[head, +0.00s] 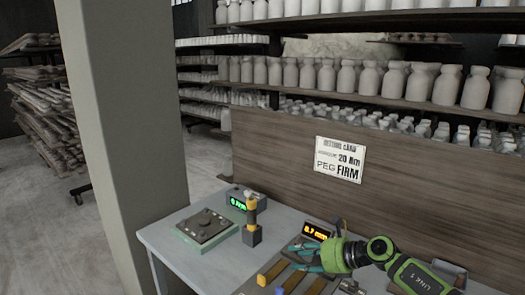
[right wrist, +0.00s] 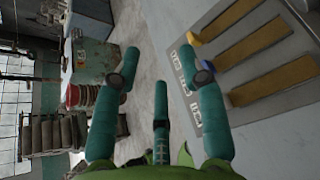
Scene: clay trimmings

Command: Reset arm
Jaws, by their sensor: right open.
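My right arm (head: 410,272), green and black, comes in from the lower right of the head view over the grey table (head: 172,243). Its right gripper (head: 304,257) has teal fingers, spread above the table's front part near the tray of bars. In the right wrist view the right gripper (right wrist: 160,52) shows three teal fingers standing apart with nothing between them. The fingers hide part of the tray in the head view. My left gripper is not in view.
A green-edged plate device (head: 206,228), a yellow-and-black tool (head: 251,215) upright on a dark block, a green-digit display (head: 238,200) and an orange-digit display (head: 316,231) stand on the table. Brown bars (right wrist: 275,82) lie near the gripper. A wooden panel (head: 440,185) rises behind.

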